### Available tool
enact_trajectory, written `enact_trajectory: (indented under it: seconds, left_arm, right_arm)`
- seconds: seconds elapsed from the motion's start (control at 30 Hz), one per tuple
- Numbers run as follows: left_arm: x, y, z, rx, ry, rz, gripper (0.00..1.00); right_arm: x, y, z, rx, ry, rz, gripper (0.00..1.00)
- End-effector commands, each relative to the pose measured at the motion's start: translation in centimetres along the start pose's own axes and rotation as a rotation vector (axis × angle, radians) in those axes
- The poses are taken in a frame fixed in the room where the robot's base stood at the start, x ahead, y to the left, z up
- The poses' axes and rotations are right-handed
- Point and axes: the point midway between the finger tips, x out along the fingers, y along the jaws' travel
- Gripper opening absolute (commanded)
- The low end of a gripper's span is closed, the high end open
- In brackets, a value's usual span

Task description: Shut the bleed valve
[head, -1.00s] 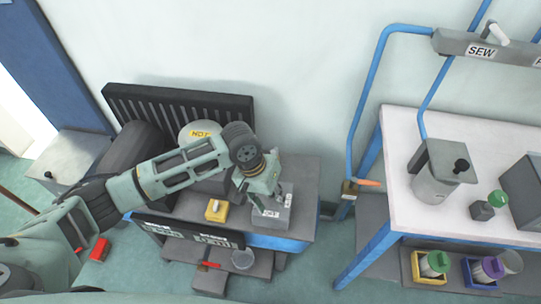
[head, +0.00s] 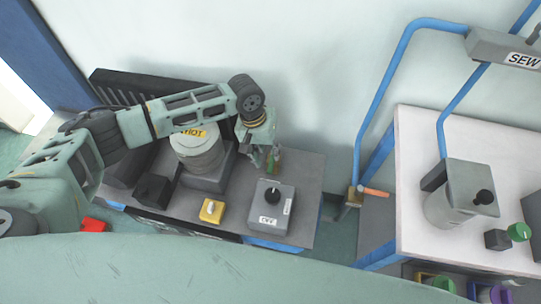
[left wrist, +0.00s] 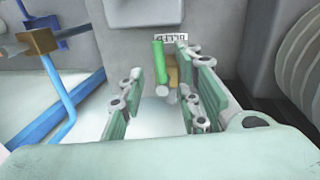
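The bleed valve shows in the left wrist view as a green lever (left wrist: 159,62) beside a small brass body (left wrist: 172,76), in front of an upside-down label that seems to read BLEED (left wrist: 171,37). The lever runs roughly lengthwise along the brass body. In the head view its green part (head: 274,161) shows just right of my left gripper (head: 260,158). In the left wrist view my left gripper (left wrist: 163,102) is open, its fingers on both sides of the valve and apart from the lever. My right gripper is in neither view.
A HOT-marked cylinder (head: 197,152) stands left of my left gripper. A grey box with a black knob (head: 269,208) and a yellow box (head: 212,210) sit in front on the bench. A blue pipe frame (head: 383,90) with a brass fitting and orange handle (head: 373,192) stands to the right.

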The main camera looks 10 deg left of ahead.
Motion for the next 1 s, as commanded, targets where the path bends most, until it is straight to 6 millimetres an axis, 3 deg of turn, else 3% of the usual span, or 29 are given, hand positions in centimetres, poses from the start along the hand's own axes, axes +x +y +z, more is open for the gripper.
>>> enact_trajectory:
  seconds: [0.1,0.23,0.6,1.0]
  left_arm:
    - [1.9,0.0,0.0,-0.001,-0.001,0.0,0.31]
    - [3.4,0.1,0.0,0.0,0.0,0.0,0.31]
    - [4.2,0.1,0.0,0.001,0.002,0.001,0.31]
    - [4.1,0.1,0.0,0.001,0.002,0.001,0.0]
  right_arm:
    - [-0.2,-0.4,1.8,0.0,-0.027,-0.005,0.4]
    - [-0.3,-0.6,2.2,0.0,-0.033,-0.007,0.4]
    - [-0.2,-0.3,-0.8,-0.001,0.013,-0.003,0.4]
    - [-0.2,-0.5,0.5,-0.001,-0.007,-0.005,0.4]
